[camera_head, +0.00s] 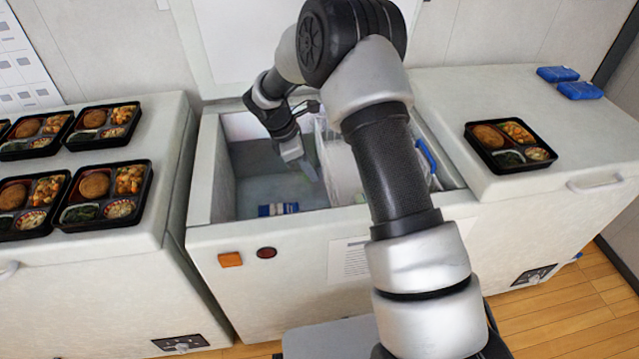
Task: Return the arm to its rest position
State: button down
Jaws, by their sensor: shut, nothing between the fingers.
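My arm reaches up from the bottom right, bends at a dark elbow joint near the top middle, and comes down toward the open freezer (214,170). My gripper (311,174) hangs inside the freezer opening and points down. It looks shut, and I see nothing held in it. A blue and white pack (277,209) lies on the freezer floor, below and to the left of the gripper, apart from it. My forearm hides part of the freezer's right side.
A white basket (342,165) stands inside the freezer, close to the gripper's right. Several bento trays (107,196) stand on the left freezer lid. One bento (510,145) and two blue packs (580,90) lie on the right lid (470,100), which has free room.

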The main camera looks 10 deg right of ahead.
jog(key=s+d+r+m+t+y, duration=0.1)
jog(key=s+r+m, duration=0.4)
jog(key=r, duration=0.7)
jog(key=s+d+r+m+t+y, duration=0.1)
jog(key=s+d+r+m, duration=0.15)
jog(key=s+r, duration=0.65)
jog(key=s+r+m+t+y, duration=0.1)
jog(key=s+r+m+t, duration=0.1)
jog(key=s+r+m, duration=0.45)
jog(key=s+r+m+t+y, duration=0.15)
jog(key=s+m, duration=0.25)
jog(key=s, duration=0.6)
notch_tip(320, 180, up, 13)
jog(key=p, duration=1.4)
jog(key=shift+d+r, duration=0.2)
jog(key=shift+d, duration=0.2)
jog(key=shift+s, duration=0.1)
